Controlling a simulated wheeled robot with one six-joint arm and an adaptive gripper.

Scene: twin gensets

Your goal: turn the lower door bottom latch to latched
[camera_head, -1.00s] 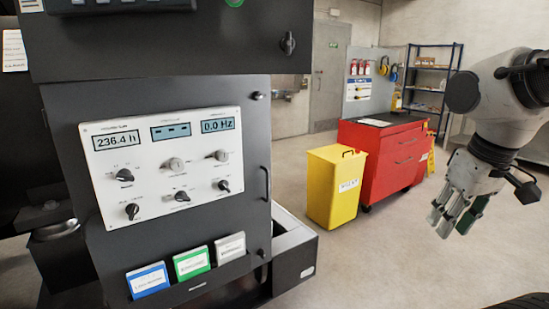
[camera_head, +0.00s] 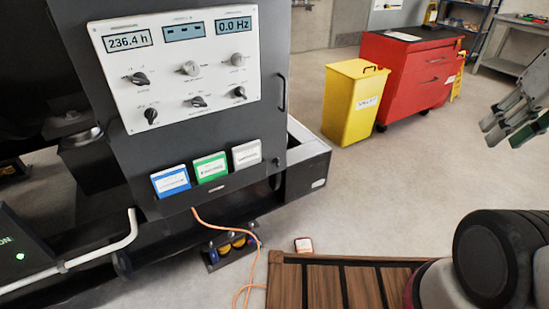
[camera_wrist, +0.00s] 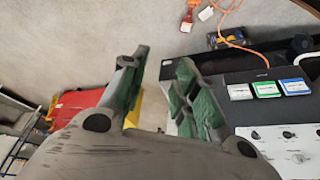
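The lower door (camera_head: 135,168) is a dark grey panel with a white instrument board. Its bottom latch (camera_head: 277,161) is a small dark knob near the lower right corner, below the handle (camera_head: 282,92); its turned position is too small to read. My gripper (camera_head: 499,131) is at the right edge in the head view, empty and well apart from the door. In the wrist view my gripper (camera_wrist: 163,60) has its green-padded fingers spread with nothing between them. The door shows upside down there, and I cannot make out the latch.
A yellow bin (camera_head: 350,105) and a red tool cabinet (camera_head: 405,78) stand right of the door. An orange cable (camera_head: 255,258) runs over the floor near a wooden slatted pallet (camera_head: 330,286). A white pipe (camera_head: 100,252) lies low at left. Open floor lies between door and gripper.

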